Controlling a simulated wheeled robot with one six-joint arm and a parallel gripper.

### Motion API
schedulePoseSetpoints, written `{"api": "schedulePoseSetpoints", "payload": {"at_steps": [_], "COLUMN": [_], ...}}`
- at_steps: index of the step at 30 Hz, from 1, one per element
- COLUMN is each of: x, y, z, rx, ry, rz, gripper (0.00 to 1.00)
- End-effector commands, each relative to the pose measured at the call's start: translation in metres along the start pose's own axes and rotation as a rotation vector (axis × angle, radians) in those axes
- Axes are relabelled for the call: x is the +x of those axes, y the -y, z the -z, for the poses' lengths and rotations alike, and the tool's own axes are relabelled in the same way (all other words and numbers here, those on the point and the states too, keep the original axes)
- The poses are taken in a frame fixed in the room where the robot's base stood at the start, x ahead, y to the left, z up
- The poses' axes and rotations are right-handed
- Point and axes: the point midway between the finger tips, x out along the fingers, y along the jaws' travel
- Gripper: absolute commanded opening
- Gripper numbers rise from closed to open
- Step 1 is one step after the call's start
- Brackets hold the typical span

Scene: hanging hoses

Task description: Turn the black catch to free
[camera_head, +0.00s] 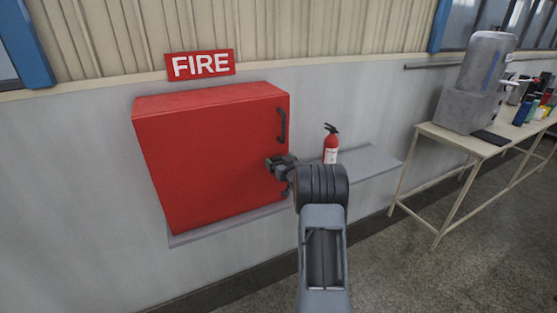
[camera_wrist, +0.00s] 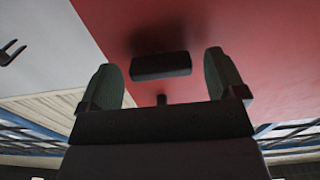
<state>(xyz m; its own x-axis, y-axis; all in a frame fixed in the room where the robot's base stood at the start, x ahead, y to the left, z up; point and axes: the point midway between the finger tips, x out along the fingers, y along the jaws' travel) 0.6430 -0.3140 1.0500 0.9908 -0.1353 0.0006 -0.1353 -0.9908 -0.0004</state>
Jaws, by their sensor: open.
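The red cabinet (camera_head: 205,155) hangs on the wall under the FIRE sign, its door shut. Its black handle (camera_head: 282,125) is near the upper right edge of the door. My gripper (camera_head: 281,163) is at the door's right side, below the handle. In the wrist view the black catch (camera_wrist: 160,66) is a short bar lying crosswise against the red door (camera_wrist: 240,35). My open gripper (camera_wrist: 160,80) has one finger on each side of the bar, with a gap at both ends. In the head view my gripper hides the catch.
A red fire extinguisher (camera_head: 331,145) stands on a grey ledge (camera_head: 375,163) just right of my gripper. A table (camera_head: 470,145) with a grey machine (camera_head: 475,85) and bottles stands farther right. The floor in front of the table is clear.

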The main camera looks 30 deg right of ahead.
Motion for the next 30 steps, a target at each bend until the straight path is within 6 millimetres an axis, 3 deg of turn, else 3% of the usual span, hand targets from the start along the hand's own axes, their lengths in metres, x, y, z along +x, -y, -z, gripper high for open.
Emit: {"api": "schedulePoseSetpoints", "payload": {"at_steps": [13,27,30], "x": [0.0071,0.0069,0.0069], "y": [0.0,0.0001,0.0001], "z": [-0.0004,-0.0003,-0.0004], "rx": [0.0,0.0,-0.001], "ry": [0.001,0.001,0.001], "rz": [-0.001,0.0,0.0], "gripper": [0.89,0.44,0.4]}}
